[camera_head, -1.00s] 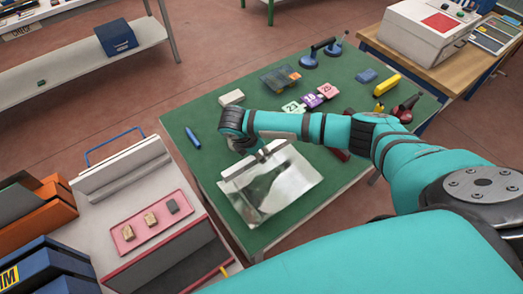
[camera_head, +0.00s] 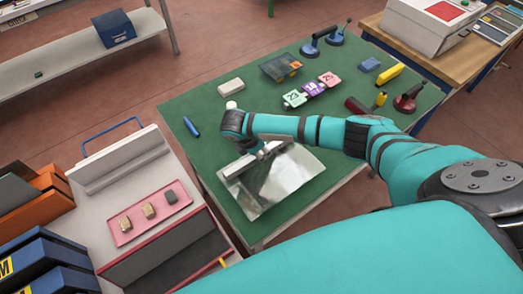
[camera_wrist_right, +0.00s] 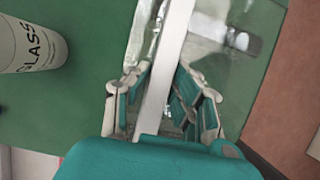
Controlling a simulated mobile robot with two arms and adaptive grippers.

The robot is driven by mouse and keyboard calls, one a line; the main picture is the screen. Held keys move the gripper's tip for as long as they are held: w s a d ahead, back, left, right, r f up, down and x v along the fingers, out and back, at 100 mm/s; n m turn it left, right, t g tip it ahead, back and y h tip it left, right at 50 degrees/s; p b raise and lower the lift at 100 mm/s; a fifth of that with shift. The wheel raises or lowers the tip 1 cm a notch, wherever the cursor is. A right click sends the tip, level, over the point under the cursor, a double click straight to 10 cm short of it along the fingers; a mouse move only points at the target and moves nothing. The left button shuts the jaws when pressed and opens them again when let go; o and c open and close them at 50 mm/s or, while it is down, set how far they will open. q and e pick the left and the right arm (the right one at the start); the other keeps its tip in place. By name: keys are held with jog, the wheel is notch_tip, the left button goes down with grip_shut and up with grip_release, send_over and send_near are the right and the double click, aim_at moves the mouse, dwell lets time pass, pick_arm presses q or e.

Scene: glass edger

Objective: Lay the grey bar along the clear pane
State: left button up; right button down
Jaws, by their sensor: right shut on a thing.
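The clear pane (camera_head: 292,182) lies on the green mat of the workbench and reflects light. It also shows under the gripper in the wrist view (camera_wrist_right: 238,75). My right gripper (camera_head: 255,152) is over the pane's far left part, pointing down. In the wrist view its fingers (camera_wrist_right: 160,95) are shut on the grey bar (camera_wrist_right: 172,48), a long pale strip running between them. In the head view the bar (camera_head: 238,168) crosses the pane's left side. I cannot tell whether it touches the glass. My left gripper is not in view.
A white container marked GLASS (camera_wrist_right: 30,40) stands close beside the gripper. A blue marker (camera_head: 191,126), a white block (camera_head: 230,86), numbered tags (camera_head: 313,89) and suction cups (camera_head: 310,48) lie farther off. A pink tray (camera_head: 150,212) sits on the left cart.

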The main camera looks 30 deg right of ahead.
jog(key=shift+f, duration=0.35)
dwell(0.7)
jog(key=c, duration=1.1)
grip_release()
jog(key=shift+o, duration=0.2)
jog(key=v, duration=1.2)
jog(key=shift+s, duration=0.15)
